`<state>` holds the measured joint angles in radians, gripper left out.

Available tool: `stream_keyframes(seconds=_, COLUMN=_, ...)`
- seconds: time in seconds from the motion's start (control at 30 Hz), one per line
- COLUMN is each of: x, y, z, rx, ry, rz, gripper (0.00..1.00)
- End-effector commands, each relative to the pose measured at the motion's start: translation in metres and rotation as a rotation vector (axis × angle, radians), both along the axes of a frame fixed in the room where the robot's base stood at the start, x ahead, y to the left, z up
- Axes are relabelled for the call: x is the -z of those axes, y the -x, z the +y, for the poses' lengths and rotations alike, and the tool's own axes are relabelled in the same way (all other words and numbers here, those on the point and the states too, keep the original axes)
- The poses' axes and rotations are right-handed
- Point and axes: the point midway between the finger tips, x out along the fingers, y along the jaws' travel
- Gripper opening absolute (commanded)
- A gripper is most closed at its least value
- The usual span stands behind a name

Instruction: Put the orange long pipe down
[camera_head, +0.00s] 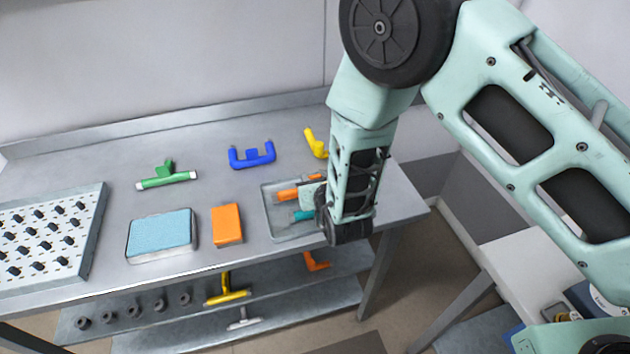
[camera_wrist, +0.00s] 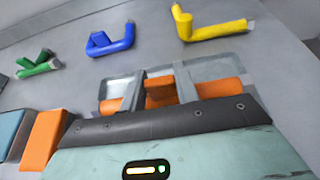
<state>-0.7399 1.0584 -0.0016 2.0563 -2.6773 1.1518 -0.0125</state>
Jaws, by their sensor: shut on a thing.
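The orange long pipe (camera_head: 287,194) is at the shallow grey tray (camera_head: 272,222) near the right end of the metal table. In the wrist view the orange long pipe (camera_wrist: 220,88) runs crosswise through both fingers, over the tray (camera_wrist: 205,70). My gripper (camera_head: 314,196) points down at the tray and is shut on the pipe; it also shows in the wrist view (camera_wrist: 160,88). The pipe is low, but I cannot tell whether it touches the tray floor. My arm hides the tray's right part.
Blue (camera_head: 253,155), yellow (camera_head: 316,144) and green (camera_head: 166,178) pipes lie behind and left. An orange block (camera_head: 227,224), a blue pad (camera_head: 161,232) and a pegged panel (camera_head: 48,235) stand leftward. The table edge is close in front.

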Motion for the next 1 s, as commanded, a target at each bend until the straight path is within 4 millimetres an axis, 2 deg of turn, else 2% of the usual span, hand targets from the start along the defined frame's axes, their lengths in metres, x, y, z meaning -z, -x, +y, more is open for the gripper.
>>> stream_keyframes(seconds=0.2, x=0.020, y=-0.001, z=0.000, rx=0.001, ry=-0.001, rz=-0.001, gripper=0.00)
stream_keyframes(seconds=0.6, x=0.025, y=0.000, z=0.000, rx=0.000, ry=-0.001, rz=-0.002, gripper=0.00)
stream_keyframes(seconds=0.63, x=0.025, y=0.000, z=0.000, rx=0.000, ry=-0.001, rz=-0.001, gripper=0.33)
stream_keyframes(seconds=0.7, x=0.024, y=0.000, z=0.000, rx=0.000, ry=-0.001, rz=-0.001, gripper=0.52)
stream_keyframes(seconds=1.0, x=0.023, y=0.000, z=0.000, rx=0.000, ry=-0.001, rz=-0.001, gripper=0.52)
